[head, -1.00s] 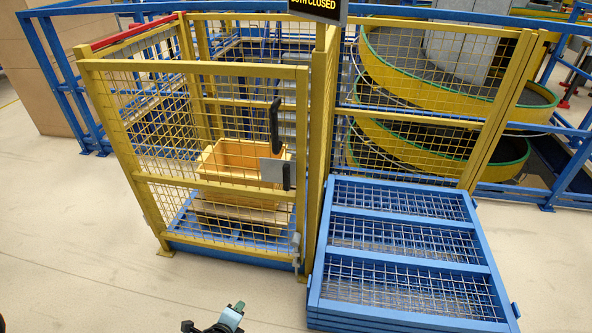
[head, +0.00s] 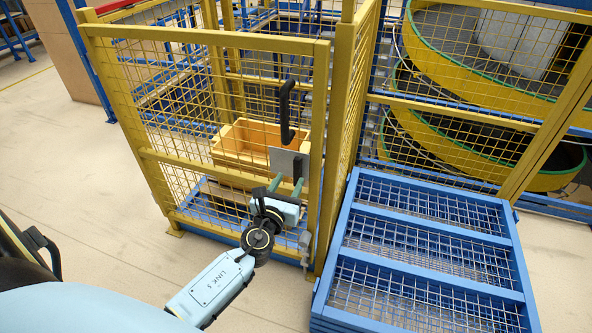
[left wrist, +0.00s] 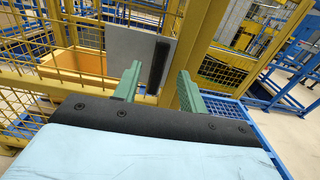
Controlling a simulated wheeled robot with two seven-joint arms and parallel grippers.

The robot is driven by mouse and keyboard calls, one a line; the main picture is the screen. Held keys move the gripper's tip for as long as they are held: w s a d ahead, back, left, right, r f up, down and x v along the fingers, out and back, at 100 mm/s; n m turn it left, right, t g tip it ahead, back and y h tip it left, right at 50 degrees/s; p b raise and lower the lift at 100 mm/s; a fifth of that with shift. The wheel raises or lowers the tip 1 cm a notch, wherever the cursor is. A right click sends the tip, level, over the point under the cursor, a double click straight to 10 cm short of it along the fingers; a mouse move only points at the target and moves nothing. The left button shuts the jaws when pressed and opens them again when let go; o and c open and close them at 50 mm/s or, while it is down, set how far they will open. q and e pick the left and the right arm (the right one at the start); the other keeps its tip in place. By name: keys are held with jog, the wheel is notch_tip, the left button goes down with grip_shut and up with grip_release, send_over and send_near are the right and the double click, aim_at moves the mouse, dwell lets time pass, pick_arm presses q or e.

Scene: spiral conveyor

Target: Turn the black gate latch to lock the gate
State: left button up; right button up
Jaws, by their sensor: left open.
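The yellow mesh gate (head: 235,163) stands at the front of a cage and looks closed against its right post. A grey plate (head: 284,161) on it carries the short black latch (head: 298,166), which stands upright. Both show in the left wrist view, the plate (left wrist: 136,48) and the latch as a vertical black bar (left wrist: 159,62). My left gripper (head: 287,184) is in front of the latch, open and empty. In the wrist view its green fingers (left wrist: 159,75) lie either side of the latch's lower end; contact cannot be told. My right gripper is not in view.
A longer black handle (head: 287,111) is on the gate above the plate. An orange bin (head: 232,151) is inside the cage. Stacked blue mesh panels (head: 350,226) lie on the floor at right. The floor at left is clear.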

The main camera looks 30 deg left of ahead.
aim_at(296, 168)
pick_arm(q)
jog(key=x, duration=0.4)
jog(key=shift+w+f+b, duration=0.1)
jog(key=shift+w+b, duration=0.2)
jog(key=shift+b, duration=0.05)
jog(key=shift+w+a, duration=0.2)
jog(key=shift+w, duration=0.5)
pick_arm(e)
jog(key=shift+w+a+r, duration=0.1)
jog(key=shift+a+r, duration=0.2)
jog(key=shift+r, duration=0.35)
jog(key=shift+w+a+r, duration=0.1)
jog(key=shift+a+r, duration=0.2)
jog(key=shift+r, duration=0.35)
pick_arm(q)
grip_shut()
